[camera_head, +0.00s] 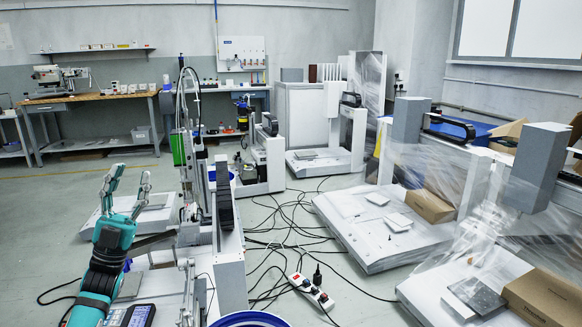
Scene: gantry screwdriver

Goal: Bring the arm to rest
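My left arm (98,270), teal with black bands, rises from the lower left edge of the head view. Its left gripper (130,178) points up, with its two grey fingers spread apart and nothing visible between them. It is to the left of the nearest gantry machine, which carries a green screwdriver (178,149) upright on its column. In the picture a gap shows between the fingers and the screwdriver. My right gripper is outside the view.
The gantry's black cable chain (224,192) stands right of the screwdriver. A power strip (311,291) and tangled black cables (290,222) lie on the floor. Plastic-draped machines with cardboard boxes (429,205) fill the right. A wooden workbench (88,97) stands at back left.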

